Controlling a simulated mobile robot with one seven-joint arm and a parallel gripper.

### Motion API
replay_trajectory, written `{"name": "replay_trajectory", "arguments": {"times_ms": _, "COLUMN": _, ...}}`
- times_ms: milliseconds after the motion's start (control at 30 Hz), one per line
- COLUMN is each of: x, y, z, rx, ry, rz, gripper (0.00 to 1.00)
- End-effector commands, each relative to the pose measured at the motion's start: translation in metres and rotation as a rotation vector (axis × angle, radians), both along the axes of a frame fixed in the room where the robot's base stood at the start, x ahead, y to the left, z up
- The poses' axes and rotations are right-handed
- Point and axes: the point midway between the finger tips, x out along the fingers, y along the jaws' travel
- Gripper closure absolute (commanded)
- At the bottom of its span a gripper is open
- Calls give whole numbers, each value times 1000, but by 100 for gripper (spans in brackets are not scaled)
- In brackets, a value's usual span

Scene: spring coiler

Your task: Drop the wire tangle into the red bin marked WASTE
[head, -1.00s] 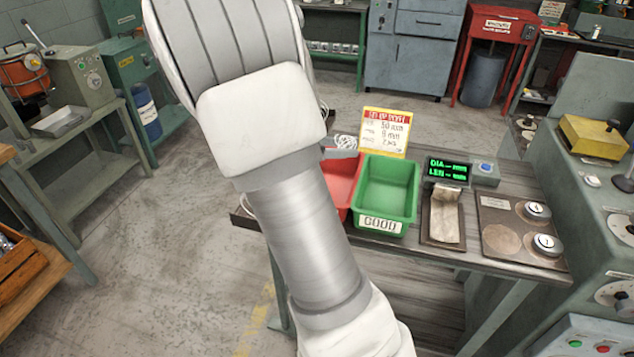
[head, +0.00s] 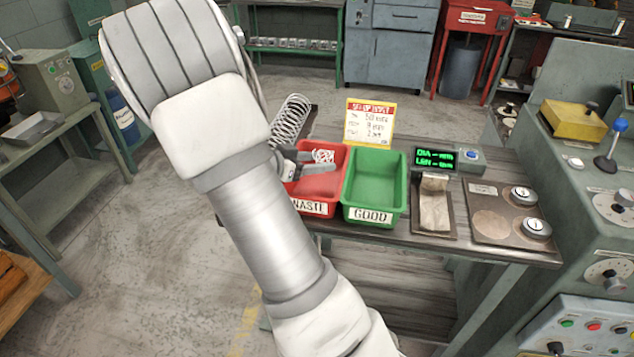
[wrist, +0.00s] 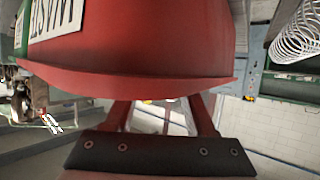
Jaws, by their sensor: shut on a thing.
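The wire tangle (head: 323,156) is a small clump of pale loops, held at the jaws of my gripper (head: 318,166). My gripper is shut on it, over the back part of the red WASTE bin (head: 310,208) in the head view. How far the tangle is above the bin floor, I cannot tell. In the wrist view the red bin's outer wall (wrist: 140,50) fills the upper middle, with its label upside down at upper left. My gripper's finger bases show below it; the fingertips and the tangle are hidden behind the bin.
The green GOOD bin (head: 375,215) stands right beside the red bin. A set-up card (head: 369,122) stands behind them. A large wire coil (head: 290,120) is behind the red bin. A green-lit gauge (head: 434,159) and a plate with round weights (head: 500,213) are to the right.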

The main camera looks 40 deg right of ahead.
Motion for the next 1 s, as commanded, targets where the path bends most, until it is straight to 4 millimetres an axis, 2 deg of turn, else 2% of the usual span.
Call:
{"name": "replay_trajectory", "arguments": {"times_ms": 233, "x": 0, "y": 0, "z": -1, "rx": 0, "ry": 0, "rz": 0, "gripper": 99}}
{"name": "replay_trajectory", "arguments": {"times_ms": 267, "x": 0, "y": 0, "z": -1, "rx": 0, "ry": 0, "rz": 0, "gripper": 41}}
{"name": "replay_trajectory", "arguments": {"times_ms": 433, "x": 0, "y": 0, "z": -1, "rx": 0, "ry": 0, "rz": 0, "gripper": 10}}
{"name": "replay_trajectory", "arguments": {"times_ms": 767, "x": 0, "y": 2, "z": 0, "rx": 0, "ry": 0, "rz": 1, "gripper": 9}}
{"name": "replay_trajectory", "arguments": {"times_ms": 867, "x": 1, "y": 10, "z": 3, "rx": 1, "ry": -1, "rz": 3, "gripper": 9}}
{"name": "replay_trajectory", "arguments": {"times_ms": 1000, "x": 0, "y": 33, "z": 13, "rx": 2, "ry": -3, "rz": 5, "gripper": 9}}
